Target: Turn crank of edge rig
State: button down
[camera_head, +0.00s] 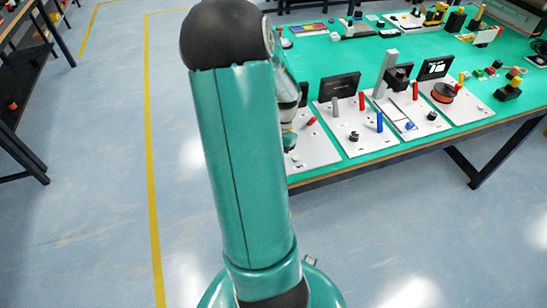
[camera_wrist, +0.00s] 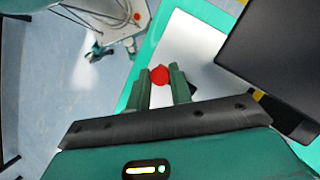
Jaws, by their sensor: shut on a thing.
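My gripper (camera_wrist: 161,76) is shut on a red knob-like handle (camera_wrist: 159,75) in the wrist view; the handle shows between the green fingertips. I take it to be the crank handle of the edge rig. The rig's white plate (camera_wrist: 192,46) lies beyond the fingers, close to the green table edge. In the head view my arm covers the fingers and most of the leftmost white plate (camera_head: 318,152). The crank's base and turning angle are hidden.
A large black box (camera_wrist: 275,50) stands close on the right in the wrist view. More white rig plates (camera_head: 348,143) with pegs and dark screens (camera_head: 340,86) run rightward along the green table (camera_head: 340,60). The floor left of the table is clear around a yellow line.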

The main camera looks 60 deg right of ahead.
jog(key=m, duration=0.2)
jog(key=w+m+t, duration=0.1)
jog(key=shift+a+m+h, duration=0.3)
jog(key=shift+a+m, duration=0.1)
jog(key=m+t, duration=0.1)
jog(key=w+m, duration=0.1)
jog(key=m, duration=0.1)
jog(key=shift+w+a+m+t+h, duration=0.2)
jog(key=shift+m+t+h, duration=0.1)
jog(key=shift+t, duration=0.1)
jog(key=m, duration=0.1)
jog(key=w+m+h, duration=0.1)
jog(key=m, duration=0.1)
jog(key=shift+w+m+t, duration=0.1)
jog(key=shift+m+t, duration=0.2)
jog(key=shift+w+d+m+h, duration=0.1)
jog(key=shift+w+m+h, duration=0.15)
jog(key=shift+m, duration=0.4)
jog(key=shift+w+d+m+h, duration=0.15)
jog(key=shift+m+h, duration=0.2)
jog(key=shift+m, duration=0.3)
jog(key=c, duration=1.3)
grip_release()
jog(key=shift+o, duration=0.2)
jog(key=shift+t, duration=0.3)
jog(key=v, duration=1.3)
jog(key=shift+r, duration=0.4)
